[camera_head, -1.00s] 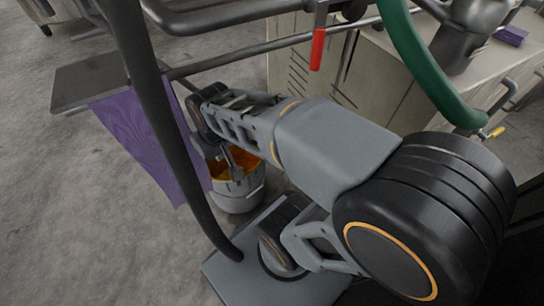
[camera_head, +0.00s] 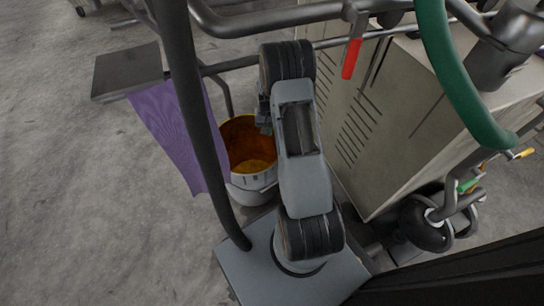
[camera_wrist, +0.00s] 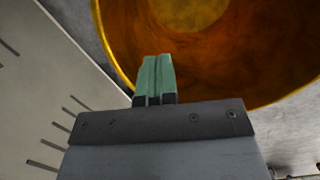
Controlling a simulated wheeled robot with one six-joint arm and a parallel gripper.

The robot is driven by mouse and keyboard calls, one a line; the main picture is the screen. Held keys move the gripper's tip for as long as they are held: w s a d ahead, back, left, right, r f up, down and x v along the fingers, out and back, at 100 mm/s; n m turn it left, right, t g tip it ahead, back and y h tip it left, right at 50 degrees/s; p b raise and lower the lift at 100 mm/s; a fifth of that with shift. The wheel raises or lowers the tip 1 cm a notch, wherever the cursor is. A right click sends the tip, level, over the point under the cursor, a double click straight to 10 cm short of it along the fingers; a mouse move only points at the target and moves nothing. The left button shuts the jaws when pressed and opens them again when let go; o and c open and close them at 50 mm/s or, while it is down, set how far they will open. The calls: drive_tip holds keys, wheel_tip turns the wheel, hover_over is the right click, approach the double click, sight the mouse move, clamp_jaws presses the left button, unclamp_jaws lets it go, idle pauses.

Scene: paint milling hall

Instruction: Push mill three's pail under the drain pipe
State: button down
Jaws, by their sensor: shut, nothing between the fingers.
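The pail (camera_head: 252,184) stands upright on the floor, white outside with an amber-stained inside. Its open mouth shows in the head view, left of my arm, and its amber inside fills the top of the wrist view (camera_wrist: 225,55). My gripper's green fingers (camera_wrist: 156,62) are shut and empty. In the wrist view they overlap the pail's rim and inside; I cannot tell whether they touch it. In the head view the gripper is mostly hidden behind my arm at the pail's right side. I cannot tell which pipe is the drain pipe.
A beige cabinet (camera_head: 385,120) with vent slots stands right of my arm. A red lever (camera_head: 351,58) hangs from the pipework above, beside a green hose (camera_head: 455,80). A purple cloth (camera_head: 170,130) hangs left of the pail. Open concrete floor lies further left.

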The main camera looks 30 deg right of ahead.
sight(272, 163)
drive_tip(key=s+a+b, duration=0.1)
drive_tip(key=s, duration=0.2)
drive_tip(key=s+a+f+b, duration=0.1)
drive_tip(key=s+a, duration=0.1)
drive_tip(key=s, duration=0.2)
drive_tip(key=s+a+b, duration=0.1)
drive_tip(key=s+a, duration=0.1)
drive_tip(key=s, duration=0.1)
drive_tip(key=shift+s+a+f+b, duration=0.15)
drive_tip(key=shift+s+a+b, duration=0.15)
drive_tip(key=shift+b, duration=0.1)
drive_tip(key=shift+d+f+b, duration=0.1)
drive_tip(key=shift+f+b, duration=0.2)
drive_tip(key=shift+f, duration=0.1)
drive_tip(key=shift+f, duration=0.15)
